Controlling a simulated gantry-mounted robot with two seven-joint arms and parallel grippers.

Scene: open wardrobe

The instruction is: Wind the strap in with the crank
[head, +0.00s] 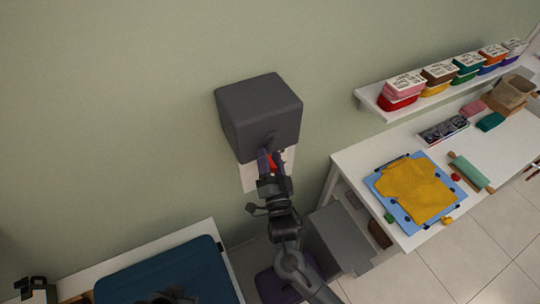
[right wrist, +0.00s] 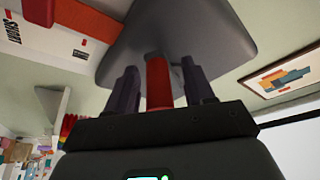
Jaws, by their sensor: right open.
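A dark grey box (head: 260,112) is fixed to the green wall. A red crank handle (head: 278,160) sticks out below its front; in the right wrist view the red handle (right wrist: 158,84) stands between my gripper's two purple fingers. My right gripper (head: 270,162) is open around the handle, with gaps visible on both sides. A white panel with red marks and lettering (head: 254,178) is on the wall under the box, partly hidden by my gripper; it also shows in the right wrist view (right wrist: 60,42).
A white table (head: 345,165) at right holds a blue board (head: 375,183) with a yellow cloth (head: 415,188). A shelf (head: 372,106) with coloured tubs is above it. A blue-topped surface (head: 190,270) is at lower left. A grey box (head: 335,238) stands below the table's left end.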

